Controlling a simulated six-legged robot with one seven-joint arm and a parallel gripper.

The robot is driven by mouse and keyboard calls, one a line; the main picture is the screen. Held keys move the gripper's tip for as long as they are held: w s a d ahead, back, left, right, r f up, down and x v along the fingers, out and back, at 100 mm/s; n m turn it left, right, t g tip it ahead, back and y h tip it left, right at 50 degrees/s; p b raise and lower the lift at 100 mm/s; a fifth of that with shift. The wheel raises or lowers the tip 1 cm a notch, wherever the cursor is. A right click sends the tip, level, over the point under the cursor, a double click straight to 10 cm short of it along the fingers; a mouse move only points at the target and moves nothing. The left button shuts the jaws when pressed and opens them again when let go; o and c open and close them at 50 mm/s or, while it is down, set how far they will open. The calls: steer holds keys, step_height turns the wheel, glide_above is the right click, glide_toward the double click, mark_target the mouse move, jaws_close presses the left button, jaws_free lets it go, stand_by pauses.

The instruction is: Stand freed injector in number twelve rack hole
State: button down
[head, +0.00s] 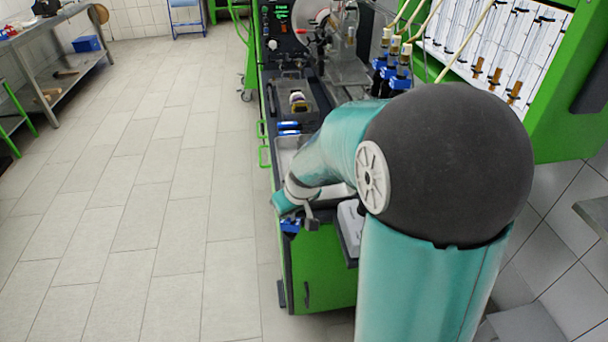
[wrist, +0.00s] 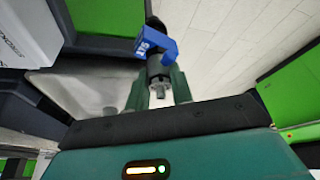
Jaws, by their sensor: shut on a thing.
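The injector (wrist: 158,48) has a blue connector block on a dark and metal body. It stands between the two green fingers of my gripper (wrist: 158,82), which is shut on it. In the head view the blue end of the injector (head: 290,226) shows just below my gripper (head: 298,210), near the front left corner of the green bench. The injector is over or beside the bench edge, with floor behind it in the wrist view. I cannot make out the rack or its number twelve hole; my arm hides much of the bench top.
A pale grey box (head: 351,222) is at the bench's front, also in the wrist view (wrist: 25,35). A light metal tray (wrist: 75,88) lies beside my gripper. A grey bin (head: 297,100) and test machine (head: 345,60) stand farther back. The tiled floor (head: 150,210) at left is clear.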

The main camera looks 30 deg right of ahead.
steer(key=w+a+f, duration=0.4)
steer(key=f, duration=0.4)
steer(key=w+a+f+m, duration=0.1)
steer(key=w+a+f, duration=0.3)
steer(key=f, duration=0.4)
steer(key=shift+f+m+h, duration=0.15)
steer(key=shift+m+h, duration=0.15)
